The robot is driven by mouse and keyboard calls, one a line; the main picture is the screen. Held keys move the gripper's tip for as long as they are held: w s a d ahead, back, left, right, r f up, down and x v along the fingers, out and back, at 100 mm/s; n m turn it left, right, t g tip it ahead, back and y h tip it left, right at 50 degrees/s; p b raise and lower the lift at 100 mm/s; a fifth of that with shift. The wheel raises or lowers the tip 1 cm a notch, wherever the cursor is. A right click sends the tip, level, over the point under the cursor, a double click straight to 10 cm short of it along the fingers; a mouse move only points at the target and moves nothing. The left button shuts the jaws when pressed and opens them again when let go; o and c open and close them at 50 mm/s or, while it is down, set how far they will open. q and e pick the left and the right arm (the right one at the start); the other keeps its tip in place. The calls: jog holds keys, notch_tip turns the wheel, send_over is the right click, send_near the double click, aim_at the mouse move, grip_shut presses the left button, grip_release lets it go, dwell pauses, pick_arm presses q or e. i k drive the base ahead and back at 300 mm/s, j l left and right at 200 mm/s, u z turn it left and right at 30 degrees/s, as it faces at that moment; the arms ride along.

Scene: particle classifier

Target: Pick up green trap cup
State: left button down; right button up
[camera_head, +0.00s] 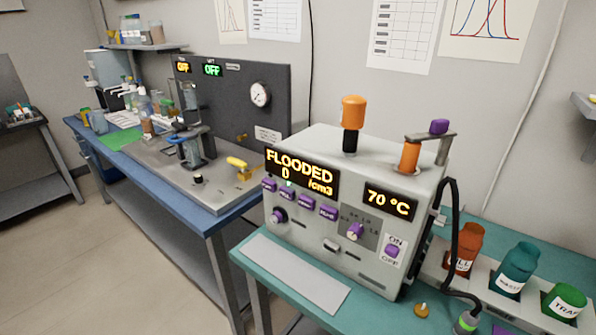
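The green trap cup (566,300) is at the lower right edge of the head view. It has a white label that reads "TRA", with the rest cut off. It stands at the right end of a pale rack (484,294), beside a teal cup (513,271) and an orange-brown cup (464,250). The lower part of the green cup is hidden in the rack or cut off by the frame. Neither of my grippers is in view.
A grey machine (330,210) reading "FLOODED" stands left of the rack on the teal bench (250,250). A black hose (455,230) curves down to a green-ringed fitting (467,321) before the rack. A small brass piece (421,310) lies nearby. A blue bench (230,208) stands behind.

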aim_at(564, 302)
jog(key=z, duration=1.85)
